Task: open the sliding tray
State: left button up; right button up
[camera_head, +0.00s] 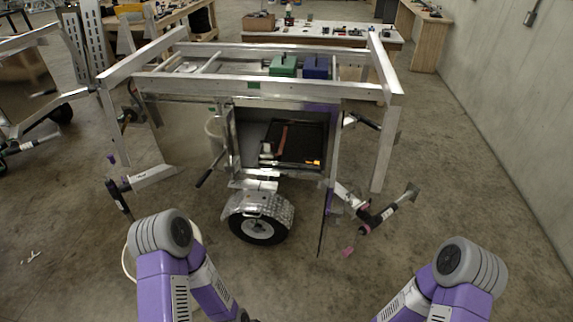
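An aluminium trailer (250,86) stands in front of me with an open compartment in its side. A dark, shallow tray (308,140) sits inside the compartment, toward its right side. A red bar-shaped item (283,137) and a small orange item (313,162) show at the tray. I cannot tell from this view how far the tray is slid out. My two arms show at the bottom left and bottom right, bent at grey joints. Both forearms run out of the bottom edge, so neither gripper is in view.
A wheel with a metal fender (258,206) is below the compartment. Jack-like legs stick out at the left (120,197) and right (375,219). Green (283,67) and blue (315,68) boxes are on the frame. A concrete wall (500,110) stands right; floor in front is mostly clear.

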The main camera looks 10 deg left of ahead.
aim_at(295, 141)
jog(key=u, duration=0.4)
jog(key=i, duration=1.8)
jog(key=u, duration=0.55)
jog(key=i, duration=0.4)
jog(key=u, duration=0.05)
